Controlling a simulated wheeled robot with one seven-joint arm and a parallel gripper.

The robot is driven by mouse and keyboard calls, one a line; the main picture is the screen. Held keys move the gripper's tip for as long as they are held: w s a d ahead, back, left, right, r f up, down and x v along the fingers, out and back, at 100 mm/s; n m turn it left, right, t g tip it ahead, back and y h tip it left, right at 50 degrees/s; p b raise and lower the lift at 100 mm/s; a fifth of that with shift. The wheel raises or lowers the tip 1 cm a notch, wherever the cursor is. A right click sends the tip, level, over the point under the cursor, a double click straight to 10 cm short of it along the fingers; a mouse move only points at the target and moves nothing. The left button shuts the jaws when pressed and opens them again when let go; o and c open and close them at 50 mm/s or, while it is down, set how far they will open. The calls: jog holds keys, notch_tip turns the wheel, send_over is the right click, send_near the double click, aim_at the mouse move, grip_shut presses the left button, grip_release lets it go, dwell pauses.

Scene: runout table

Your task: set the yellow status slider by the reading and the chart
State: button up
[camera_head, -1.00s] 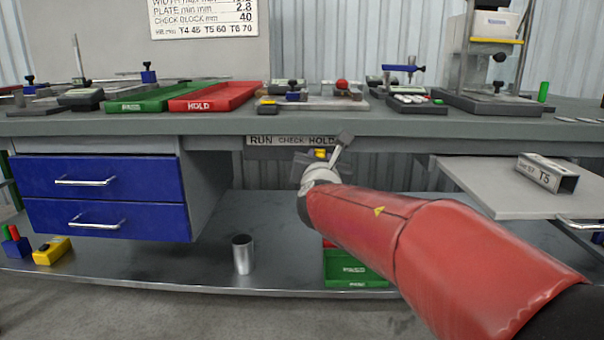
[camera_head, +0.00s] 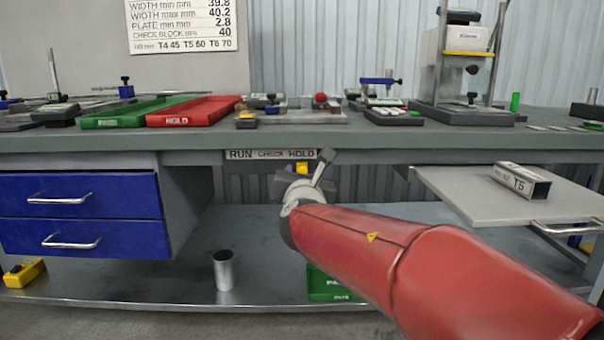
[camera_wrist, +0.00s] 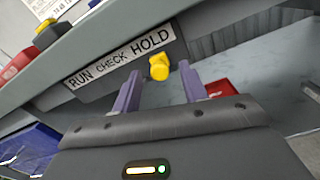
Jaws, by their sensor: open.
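The yellow slider (camera_head: 302,168) sits under the bench's front edge, below the HOLD end of the RUN CHECK HOLD label (camera_head: 238,155). In the wrist view the slider knob (camera_wrist: 159,68) shows just beyond and between the two purple fingertips of my gripper (camera_wrist: 160,76). My gripper is open, with nothing held; I cannot tell whether a finger touches the knob. The chart (camera_head: 182,28) hangs on the back panel and reads width 39.8 and 40.2, plate 2.8, check block 40, HB min T4 45, T5 60, T6 70. No instrument reading is legible.
A channel piece marked T5 (camera_head: 522,181) lies on the pulled-out shelf (camera_head: 480,200) at right. Green (camera_head: 115,122) and red HOLD (camera_head: 180,119) trays stand on the bench, with a tester (camera_head: 466,85) at right. A metal cup (camera_head: 223,270) stands on the lower shelf.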

jog(key=s, duration=0.5)
jog(key=shift+s+a, duration=0.1)
jog(key=shift+s, duration=0.2)
jog(key=s+d+f+m+g+h+p, duration=0.2)
jog(key=s+d+f+m+g+h, duration=0.15)
jog(key=s+d+m, duration=0.4)
jog(key=s+d+f+m+g+h+p, duration=0.2)
jog(key=s+d+m+g, duration=0.25)
jog(key=d+m, duration=0.55)
jog(key=s+a+f+m+g+y+p, duration=0.2)
jog(key=s+a+f+m+y, duration=0.1)
jog(key=s+m, duration=0.4)
jog(key=s+a+f+m+g+y+p, duration=0.1)
jog(key=s+a+f+m+g+y, duration=0.1)
jog(key=s+f+m, duration=0.3)
jog(key=s+m+y, duration=0.1)
jog(key=s+m, duration=0.2)
jog(key=shift+s+a+f+p, duration=0.15)
jog(key=shift+s+a+p, duration=0.05)
jog(key=shift+a+p, duration=0.2)
jog(key=shift+m, duration=0.25)
